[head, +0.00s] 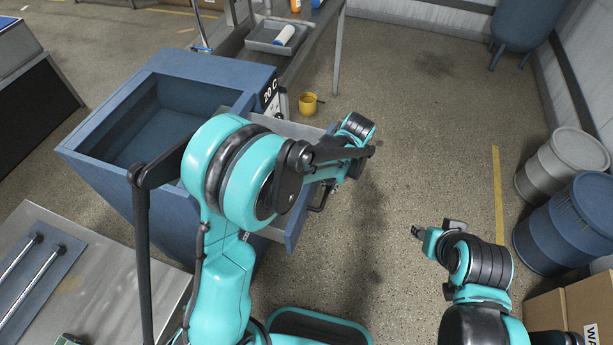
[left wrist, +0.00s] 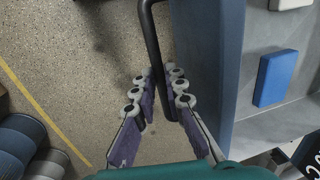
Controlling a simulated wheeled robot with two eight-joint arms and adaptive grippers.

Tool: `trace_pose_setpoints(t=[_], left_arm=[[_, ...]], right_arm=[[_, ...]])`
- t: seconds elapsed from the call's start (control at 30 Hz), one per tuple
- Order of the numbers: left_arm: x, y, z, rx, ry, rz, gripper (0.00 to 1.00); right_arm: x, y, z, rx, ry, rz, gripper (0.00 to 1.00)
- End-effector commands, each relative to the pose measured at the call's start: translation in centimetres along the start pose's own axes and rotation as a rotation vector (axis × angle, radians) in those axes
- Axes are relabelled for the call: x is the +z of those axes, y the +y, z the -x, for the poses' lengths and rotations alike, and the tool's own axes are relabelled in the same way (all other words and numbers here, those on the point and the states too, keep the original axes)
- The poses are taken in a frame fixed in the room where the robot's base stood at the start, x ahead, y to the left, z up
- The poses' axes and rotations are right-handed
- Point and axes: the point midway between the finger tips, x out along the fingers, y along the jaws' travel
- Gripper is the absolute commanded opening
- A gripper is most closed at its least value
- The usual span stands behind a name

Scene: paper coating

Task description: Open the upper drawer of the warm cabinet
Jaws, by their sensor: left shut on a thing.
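The blue cabinet (head: 92,150) with an open bin on top stands left of centre in the head view. Its drawer (head: 291,130) is pulled out to the right, and its grey inside shows. In the left wrist view, the blue drawer front (left wrist: 208,50) has a black bar handle (left wrist: 151,35). My left gripper (left wrist: 160,80) is shut on this handle, with a finger on each side. In the head view my left arm hides much of the drawer. My right gripper (head: 434,230) is apart from the cabinet, at the right; its finger opening is unclear.
A blue block (left wrist: 275,78) lies in the drawer. A yellow mug (head: 308,104) is on the floor behind it. Blue and grey barrels (head: 570,225) and cardboard boxes (head: 546,312) stand at the right. The floor right of the drawer is clear.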

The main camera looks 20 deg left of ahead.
Motion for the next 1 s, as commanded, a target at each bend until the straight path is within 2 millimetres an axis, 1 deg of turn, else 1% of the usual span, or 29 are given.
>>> trace_pose_setpoints(t=[0.03, 0.2, 0.4, 0.6, 0.9, 0.93, 1.0], left_arm=[[0.1, 1.2, 0.2, 0.001, 0.000, -0.006, 0.00], [0.0, 3.9, 0.8, 0.001, 0.000, -0.004, 0.00], [0.1, 5.8, 1.1, 0.001, 0.000, -0.002, 0.00], [0.1, 6.3, 1.2, 0.000, 0.000, 0.000, 0.00], [0.0, 6.3, 1.2, 0.000, 0.000, 0.000, 0.00], [0.0, 6.3, 1.2, 0.000, 0.000, 0.000, 0.17], [0.0, 6.3, 1.2, 0.000, 0.000, 0.000, 0.33]], right_arm=[[0.0, 0.0, 0.0, 0.000, 0.000, 0.000, 0.39], [0.0, 0.0, 0.0, 0.000, 0.000, 0.000, 0.39], [0.0, 0.0, -0.1, 0.000, 0.000, 0.000, 0.39], [0.0, 0.0, -0.1, 0.000, 0.000, 0.000, 0.39], [0.0, 0.0, -0.1, 0.000, 0.000, 0.000, 0.39], [0.0, 0.0, -0.1, 0.000, 0.000, 0.000, 0.39], [0.0, 0.0, -0.1, 0.000, 0.000, 0.000, 0.39]])
